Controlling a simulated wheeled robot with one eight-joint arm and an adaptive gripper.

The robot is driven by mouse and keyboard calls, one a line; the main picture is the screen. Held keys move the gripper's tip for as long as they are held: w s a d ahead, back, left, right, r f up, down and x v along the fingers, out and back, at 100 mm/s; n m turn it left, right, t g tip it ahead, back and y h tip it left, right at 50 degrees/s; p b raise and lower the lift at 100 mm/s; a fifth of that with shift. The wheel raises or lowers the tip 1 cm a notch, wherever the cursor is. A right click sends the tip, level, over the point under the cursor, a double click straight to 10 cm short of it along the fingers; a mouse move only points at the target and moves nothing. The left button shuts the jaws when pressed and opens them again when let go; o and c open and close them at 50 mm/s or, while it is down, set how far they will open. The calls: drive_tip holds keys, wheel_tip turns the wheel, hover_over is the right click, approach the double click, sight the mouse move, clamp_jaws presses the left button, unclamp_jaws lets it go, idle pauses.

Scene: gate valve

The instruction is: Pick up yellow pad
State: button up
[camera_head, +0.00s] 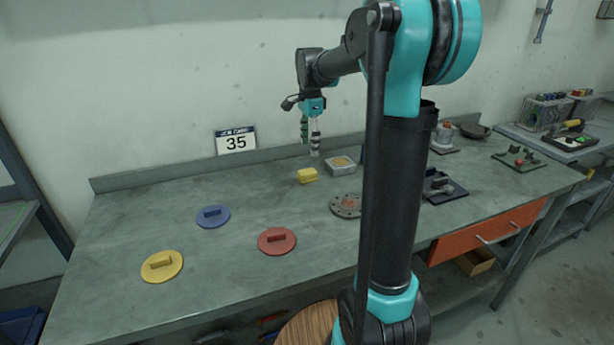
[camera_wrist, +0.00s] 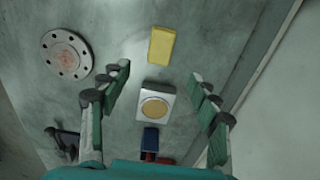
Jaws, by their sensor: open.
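Two yellow things could be the yellow pad. One is a round yellow disc with a raised block handle (camera_head: 162,266), lying flat at the front left of the bench. The other is a small yellow block (camera_head: 307,175) near the bench middle; it also shows in the wrist view (camera_wrist: 162,45), at the top centre. My gripper (camera_head: 310,148) is open and empty, pointing down above the back of the bench. In the wrist view its fingers (camera_wrist: 160,80) are spread apart, touching nothing. The yellow disc is outside the wrist view, far to the gripper's left in the head view.
A blue disc (camera_head: 212,217) and a red disc (camera_head: 277,240) with similar handles lie on the bench (camera_head: 130,220). A square grey box with a tan round top (camera_head: 341,166) and a round metal flange (camera_head: 345,206) stand near the yellow block. The bench's left part is mostly clear.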

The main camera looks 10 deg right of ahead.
sight(310, 171)
wheel_tip(310, 171, down, 11)
drive_tip(key=shift+r, duration=0.15)
idle(0.4)
drive_tip(key=shift+c, duration=0.6)
drive_tip(key=c, duration=1.1)
drive_tip(key=shift+r, duration=0.15)
wheel_tip(310, 171, up, 20)
drive_tip(key=shift+f, duration=0.1)
